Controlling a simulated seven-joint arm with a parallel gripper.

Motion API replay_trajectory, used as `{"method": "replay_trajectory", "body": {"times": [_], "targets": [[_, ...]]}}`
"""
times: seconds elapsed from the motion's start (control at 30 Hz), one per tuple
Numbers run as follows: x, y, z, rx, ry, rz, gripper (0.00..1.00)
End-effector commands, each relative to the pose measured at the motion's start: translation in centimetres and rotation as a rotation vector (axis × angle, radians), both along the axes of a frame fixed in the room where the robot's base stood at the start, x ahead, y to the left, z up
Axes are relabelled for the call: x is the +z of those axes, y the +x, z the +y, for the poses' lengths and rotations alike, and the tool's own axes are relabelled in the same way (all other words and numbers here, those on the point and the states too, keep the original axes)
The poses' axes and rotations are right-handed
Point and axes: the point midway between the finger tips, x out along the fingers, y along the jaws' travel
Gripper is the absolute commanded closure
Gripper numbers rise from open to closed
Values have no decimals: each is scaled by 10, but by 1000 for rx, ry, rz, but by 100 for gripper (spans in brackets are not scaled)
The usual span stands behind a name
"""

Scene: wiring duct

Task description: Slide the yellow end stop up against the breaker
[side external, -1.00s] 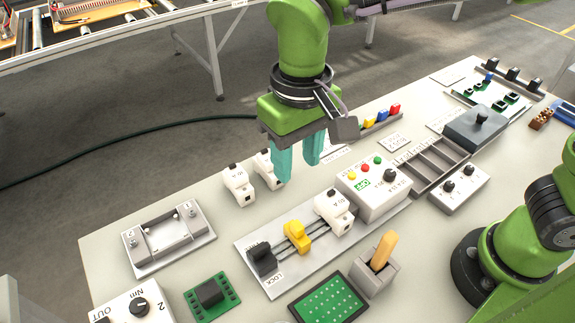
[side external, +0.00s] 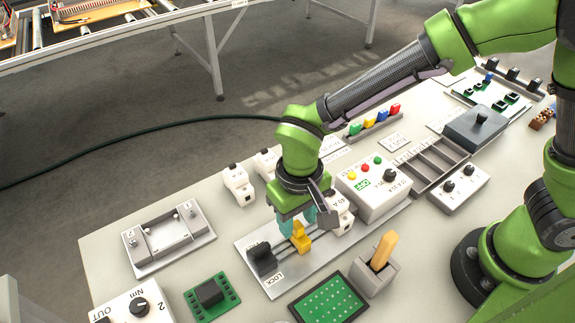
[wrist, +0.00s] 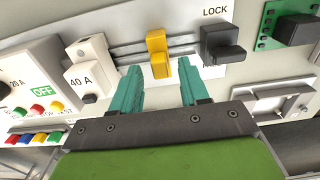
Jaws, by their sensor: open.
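The yellow end stop (side external: 301,240) stands on the rail of a grey plate, between the white 40 A breaker (side external: 345,222) and the black LOCK lever (side external: 262,258). In the wrist view the end stop (wrist: 158,55) is upright, with a stretch of bare rail between it and the breaker (wrist: 90,68). My gripper (side external: 296,218) is low over the rail, just behind the end stop. Its teal fingers are open and empty; in the wrist view the fingertips (wrist: 158,72) lie one toward each side of the end stop. My gripper partly hides the breaker in the side view.
A control box (side external: 372,192) with coloured buttons stands beyond the breaker. A grey holder with an orange-handled tool (side external: 382,255) and a green perforated board (side external: 329,299) are in front. Two loose white breakers (side external: 238,184) stand behind the plate.

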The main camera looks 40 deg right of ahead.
Motion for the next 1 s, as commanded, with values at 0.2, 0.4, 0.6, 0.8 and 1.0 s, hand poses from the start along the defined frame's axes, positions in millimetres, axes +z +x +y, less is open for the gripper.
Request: {"method": "replay_trajectory", "body": {"times": [0.2,0.4,0.6,0.8,1.0], "targets": [[-10,0,0,-1,0,0,55],[-10,0,0,-1,0,0,55],[-9,0,0,0,0,-1,84],[-9,0,0,0,0,-1,100],[-9,0,-1,-1,1,-1,100]]}}
